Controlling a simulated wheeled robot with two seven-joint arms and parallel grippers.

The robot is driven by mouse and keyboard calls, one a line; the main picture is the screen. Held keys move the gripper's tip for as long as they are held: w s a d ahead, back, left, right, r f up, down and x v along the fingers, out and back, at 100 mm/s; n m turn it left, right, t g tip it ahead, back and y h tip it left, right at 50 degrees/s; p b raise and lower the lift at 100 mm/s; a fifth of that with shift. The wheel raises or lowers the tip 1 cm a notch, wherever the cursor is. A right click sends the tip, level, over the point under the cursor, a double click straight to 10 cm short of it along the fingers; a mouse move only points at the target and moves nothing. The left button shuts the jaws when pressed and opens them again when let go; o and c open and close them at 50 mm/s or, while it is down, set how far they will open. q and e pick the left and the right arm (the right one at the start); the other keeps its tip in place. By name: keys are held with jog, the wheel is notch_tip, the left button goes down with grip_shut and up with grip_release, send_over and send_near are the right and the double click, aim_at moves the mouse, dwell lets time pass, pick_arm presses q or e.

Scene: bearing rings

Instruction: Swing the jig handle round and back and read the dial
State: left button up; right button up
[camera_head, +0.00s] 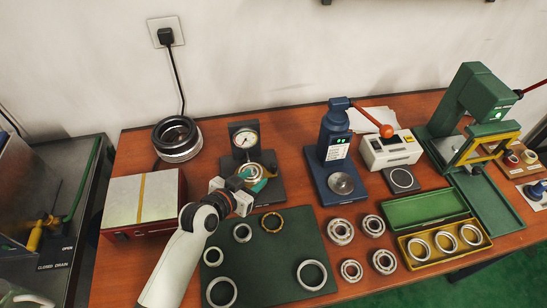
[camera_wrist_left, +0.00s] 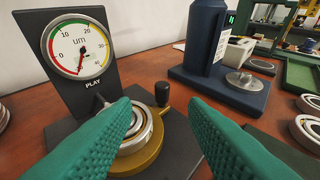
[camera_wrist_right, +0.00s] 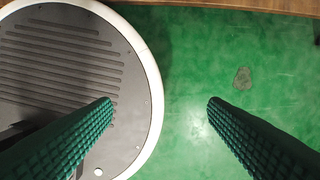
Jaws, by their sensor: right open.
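The jig's dial (camera_wrist_left: 78,47), marked µm and PLAY, stands upright on a dark panel; its red needle points nearly straight down, and the exact value is hard to tell. The dial also shows in the head view (camera_head: 245,138). Below it a steel bearing ring (camera_wrist_left: 138,124) sits on a brass-coloured ring (camera_wrist_left: 150,152). The jig handle (camera_wrist_left: 162,93), a short black knob, stands upright at the ring's far right edge. My left gripper (camera_wrist_left: 160,118) is open, its teal fingers spread apart before the jig, with the knob beyond the gap. My right gripper (camera_wrist_right: 160,103) is open and empty above the floor.
A red-sided box (camera_head: 143,205) is at left, a yellow tray (camera_head: 445,243) at right.

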aim_at(272, 166)
pick_arm(q)
jog(key=x, duration=0.4)
jog(key=shift+d+r, duration=0.1)
jog(key=shift+d, duration=0.25)
jog(key=x, duration=0.4)
jog(key=shift+w+f, duration=0.25)
jog(key=shift+w, duration=0.1)
jog(key=shift+w+d+f, duration=0.1)
jog(key=shift+w+d, duration=0.1)
jog(key=shift+w, duration=0.05)
jog(key=shift+w+d+f, duration=0.2)
jog(key=shift+w+d, duration=0.05)
jog(key=shift+w, duration=0.1)
pick_arm(e)
jog(key=shift+s+f, duration=0.15)
jog(key=shift+s, duration=0.4)
pick_arm(q)
grip_shut()
pick_arm(e)
jog(key=shift+s+d, duration=0.15)
jog(key=shift+s, duration=0.1)
